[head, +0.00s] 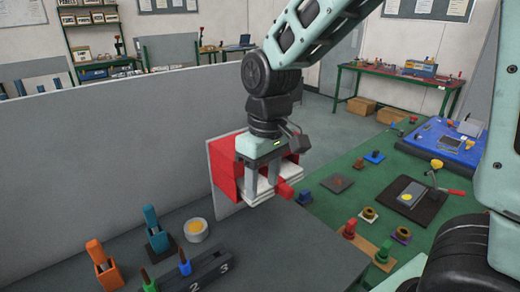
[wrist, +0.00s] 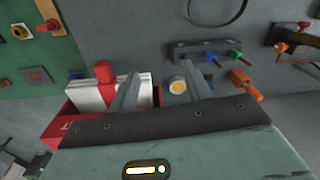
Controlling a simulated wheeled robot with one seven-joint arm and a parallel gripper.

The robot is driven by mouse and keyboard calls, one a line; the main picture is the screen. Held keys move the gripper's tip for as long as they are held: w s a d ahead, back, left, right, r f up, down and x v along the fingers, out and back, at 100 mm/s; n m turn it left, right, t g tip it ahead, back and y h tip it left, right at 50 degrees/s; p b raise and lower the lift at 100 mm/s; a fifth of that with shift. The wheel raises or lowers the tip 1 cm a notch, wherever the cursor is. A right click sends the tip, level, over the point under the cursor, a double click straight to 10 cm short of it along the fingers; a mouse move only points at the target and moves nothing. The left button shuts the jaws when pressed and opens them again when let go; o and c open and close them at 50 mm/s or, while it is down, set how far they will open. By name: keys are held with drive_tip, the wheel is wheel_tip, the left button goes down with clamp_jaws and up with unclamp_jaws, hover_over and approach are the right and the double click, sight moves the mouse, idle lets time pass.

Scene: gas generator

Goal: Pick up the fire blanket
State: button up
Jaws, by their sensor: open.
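The fire blanket is a white folded stack (wrist: 82,98) with a red tab (wrist: 104,72), sitting in a red holder (wrist: 60,128) in the wrist view. In the head view the red holder (head: 226,178) is on a light upright panel, with the white edge of the blanket (head: 291,172) and the red tab (head: 285,190) sticking out. My gripper (head: 262,190) points down in front of the holder, partly hiding it. Its two fingers are apart and empty in the wrist view (wrist: 162,82); the left finger overlaps the blanket's right side. I cannot tell whether they touch.
A grey table carries a round white-and-yellow piece (head: 196,230), a blue-handled tool (head: 156,232), an orange-handled tool (head: 101,262) and a dark numbered block (head: 205,272). A green bench (head: 330,215) with several parts lies to the right. A grey partition (head: 90,145) stands behind.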

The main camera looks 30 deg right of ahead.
wheel_tip(320, 180, up, 8)
drive_tip(key=m+p, duration=0.2)
drive_tip(key=p, duration=0.3)
hover_over(284, 186)
drive_tip(key=shift+h, duration=0.4)
wheel_tip(284, 186, down, 13)
drive_tip(key=shift+d+r+p, duration=0.15)
drive_tip(key=shift+r+p, duration=0.05)
drive_tip(key=shift+p, duration=1)
drive_tip(key=shift+f+p, duration=1.2)
drive_tip(key=shift+f, duration=1.45)
drive_tip(key=shift+w, duration=0.1)
clamp_jaws()
